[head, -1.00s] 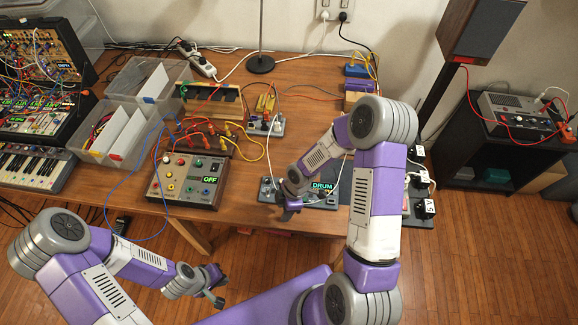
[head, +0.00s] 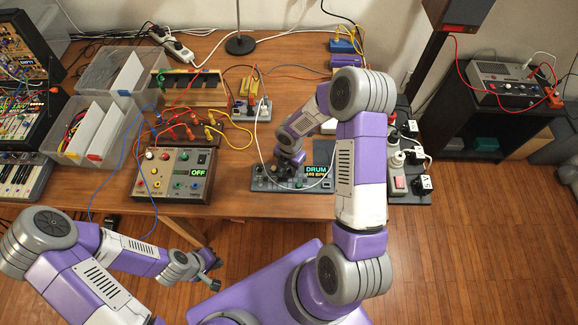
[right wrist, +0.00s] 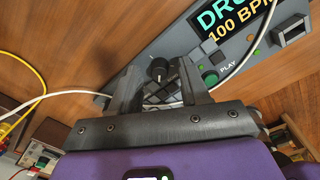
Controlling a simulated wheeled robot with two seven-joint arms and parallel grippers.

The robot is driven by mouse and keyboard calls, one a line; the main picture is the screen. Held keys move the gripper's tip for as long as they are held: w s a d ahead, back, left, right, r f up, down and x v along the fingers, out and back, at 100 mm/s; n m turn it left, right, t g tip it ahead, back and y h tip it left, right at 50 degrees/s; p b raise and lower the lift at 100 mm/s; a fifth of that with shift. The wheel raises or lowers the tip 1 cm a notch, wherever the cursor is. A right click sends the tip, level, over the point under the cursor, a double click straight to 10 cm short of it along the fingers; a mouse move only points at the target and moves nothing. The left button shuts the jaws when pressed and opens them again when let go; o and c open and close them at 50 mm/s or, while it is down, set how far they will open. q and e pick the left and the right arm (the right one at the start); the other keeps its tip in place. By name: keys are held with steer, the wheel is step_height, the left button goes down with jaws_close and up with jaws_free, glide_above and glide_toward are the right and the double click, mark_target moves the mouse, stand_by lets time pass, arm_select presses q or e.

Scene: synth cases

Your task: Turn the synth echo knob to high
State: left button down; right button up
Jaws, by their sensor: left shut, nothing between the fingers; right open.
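The drum machine (head: 262,183) is a flat grey box on the table with a lit DRUM 100 BPM display, which also shows in the right wrist view (right wrist: 222,22). My right gripper (head: 284,172) is over its left part. In the right wrist view the right gripper (right wrist: 157,80) is open, with a black knob (right wrist: 158,67) seen between its fingers; I cannot tell contact. A beige box (head: 160,183) with several knobs and an OFF display stands to the left. I cannot read which knob is echo. My left gripper (head: 212,277) is shut and empty, in front of the table.
A white cable (head: 258,135) loops onto the drum machine. Power strips with plugs (head: 398,183) lie to the right. Patch cables and clear bins (head: 72,155) fill the left, beside a keyboard (head: 18,180). Bare tabletop (head: 230,175) lies between the two boxes.

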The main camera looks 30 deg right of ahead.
jaws_close()
stand_by(0.3)
